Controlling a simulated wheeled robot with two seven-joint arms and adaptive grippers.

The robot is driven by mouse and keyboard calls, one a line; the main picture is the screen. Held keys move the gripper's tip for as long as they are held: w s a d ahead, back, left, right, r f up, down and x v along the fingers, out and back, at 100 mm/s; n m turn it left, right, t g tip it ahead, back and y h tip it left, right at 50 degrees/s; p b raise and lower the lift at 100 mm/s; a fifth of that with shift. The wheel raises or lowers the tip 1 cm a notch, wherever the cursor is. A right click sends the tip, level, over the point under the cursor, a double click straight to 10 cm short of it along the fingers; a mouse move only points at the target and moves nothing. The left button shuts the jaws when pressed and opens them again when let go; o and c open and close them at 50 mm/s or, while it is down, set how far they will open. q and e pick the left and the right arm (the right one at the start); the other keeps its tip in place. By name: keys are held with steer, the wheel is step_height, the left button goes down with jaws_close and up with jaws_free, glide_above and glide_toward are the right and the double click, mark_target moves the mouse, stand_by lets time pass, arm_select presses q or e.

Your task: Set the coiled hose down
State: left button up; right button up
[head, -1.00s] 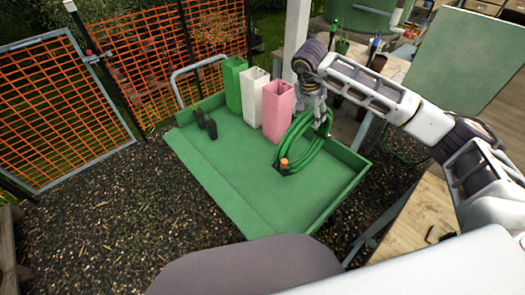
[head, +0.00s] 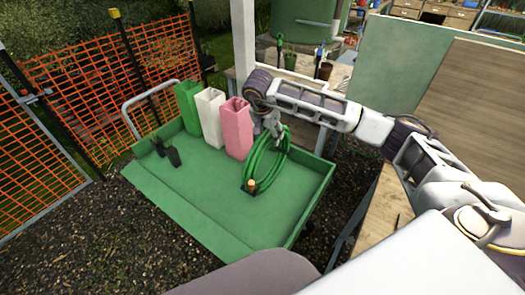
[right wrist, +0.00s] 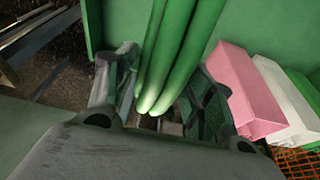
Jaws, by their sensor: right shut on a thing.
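The coiled green hose (head: 257,160) stands roughly upright and tilted over the right part of a green cart bed (head: 205,205). Its lower edge is at or just above the bed; I cannot tell whether it touches. An orange-tipped fitting (head: 252,184) shows at its lower left. My right gripper (head: 270,131) is shut on the top of the coil. In the right wrist view, the hose strands (right wrist: 168,55) run between the fingers of the gripper (right wrist: 160,118). My left gripper is not in view.
Pink (head: 237,128), white (head: 210,118) and green (head: 187,105) tall containers stand along the cart's back, just left of the coil. Small dark pots (head: 173,157) sit at the left. The bed's front middle is bare. A low wall (head: 318,190) edges its right side.

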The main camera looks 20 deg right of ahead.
mark_target(265, 134)
step_height(265, 134, down, 2)
steer(key=shift+f, duration=2.55)
steer(key=o, duration=1.6)
steer(key=v, duration=1)
steer(key=shift+r, duration=0.1)
steer(key=shift+s+a+r, duration=0.1)
steer(key=shift+a+r, duration=0.05)
steer(key=shift+r, duration=0.75)
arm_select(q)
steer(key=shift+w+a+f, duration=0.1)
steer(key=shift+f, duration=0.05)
